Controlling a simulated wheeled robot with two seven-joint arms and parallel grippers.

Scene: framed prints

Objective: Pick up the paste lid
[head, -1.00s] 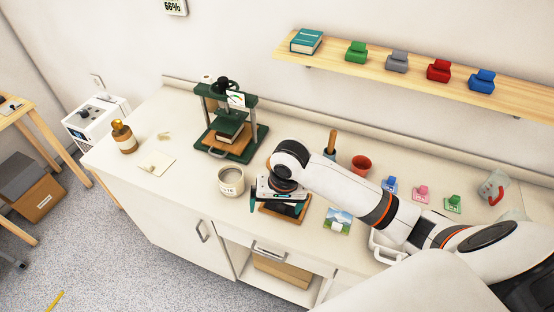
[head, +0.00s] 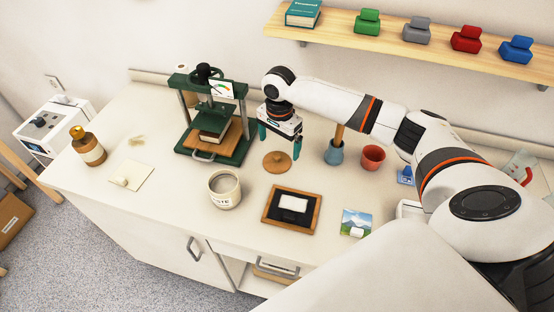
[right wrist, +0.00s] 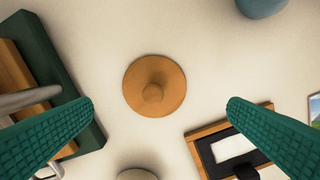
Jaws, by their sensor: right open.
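The paste lid is a round tan-orange disc with a central knob (head: 277,161). It lies flat on the counter behind the open paste jar (head: 224,189). In the right wrist view the lid (right wrist: 154,86) sits near the middle, between my fingertips and apart from both. My right gripper (head: 279,147) is open and empty, pointing down above the lid. Its green fingers also show in the right wrist view (right wrist: 160,106). My left gripper is not in view.
A green press (head: 210,155) stands left of the lid. A wooden frame (head: 270,221) lies in front, right of the jar. A blue pot (head: 334,153) with a wooden handle and a red pot (head: 373,158) stand to the right. A shelf (head: 400,45) runs above.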

